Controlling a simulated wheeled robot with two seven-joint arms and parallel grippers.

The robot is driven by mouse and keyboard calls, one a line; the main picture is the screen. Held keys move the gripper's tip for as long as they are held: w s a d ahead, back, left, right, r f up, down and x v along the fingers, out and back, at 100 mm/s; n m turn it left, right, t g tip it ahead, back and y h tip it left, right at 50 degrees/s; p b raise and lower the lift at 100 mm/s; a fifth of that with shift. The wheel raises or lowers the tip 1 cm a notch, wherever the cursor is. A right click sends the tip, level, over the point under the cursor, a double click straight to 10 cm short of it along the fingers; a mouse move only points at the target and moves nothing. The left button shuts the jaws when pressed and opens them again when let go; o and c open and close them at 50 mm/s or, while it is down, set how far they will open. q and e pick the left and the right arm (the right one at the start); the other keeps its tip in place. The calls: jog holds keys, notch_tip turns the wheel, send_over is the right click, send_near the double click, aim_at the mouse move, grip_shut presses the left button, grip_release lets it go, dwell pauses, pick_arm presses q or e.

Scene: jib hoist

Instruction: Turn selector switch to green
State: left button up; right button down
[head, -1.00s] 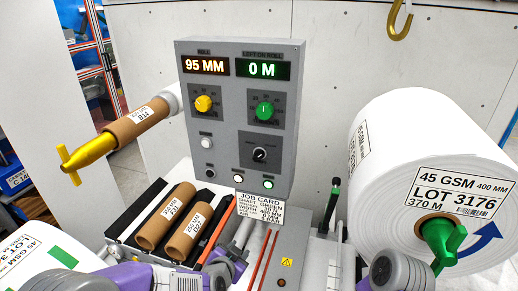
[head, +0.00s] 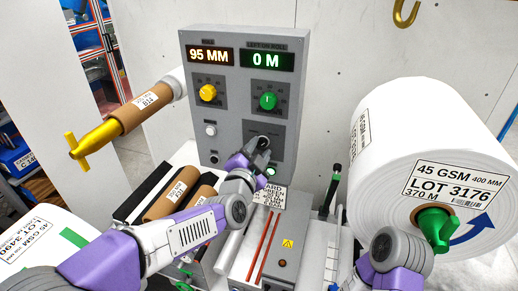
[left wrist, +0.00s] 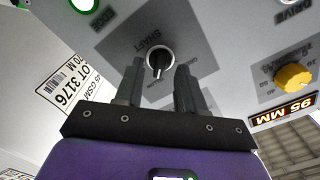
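The selector switch is a black knob with a white mark under the word SHAFT, in the left wrist view (left wrist: 159,60). It sits on the grey control panel (head: 197,110). In the head view my gripper mostly hides the knob. My left gripper (left wrist: 160,66) is open, its two fingers on either side of the knob with gaps showing. In the head view the left gripper (head: 257,150) is at the panel's lower right. I cannot tell which colour the mark points to. My right arm shows at lower right, but its gripper is out of view.
A yellow knob (head: 208,92) and green knob (head: 268,101) sit above the selector. A job card (head: 272,196) hangs below, partly hidden. A large white roll (head: 405,130) stands right; a yellow shaft (head: 95,143) with a cardboard core sticks out left.

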pick_arm(q)
jog(key=shift+w+d, duration=0.1)
jog(key=shift+w, duration=0.3)
jog(key=shift+c, duration=0.5)
grip_shut()
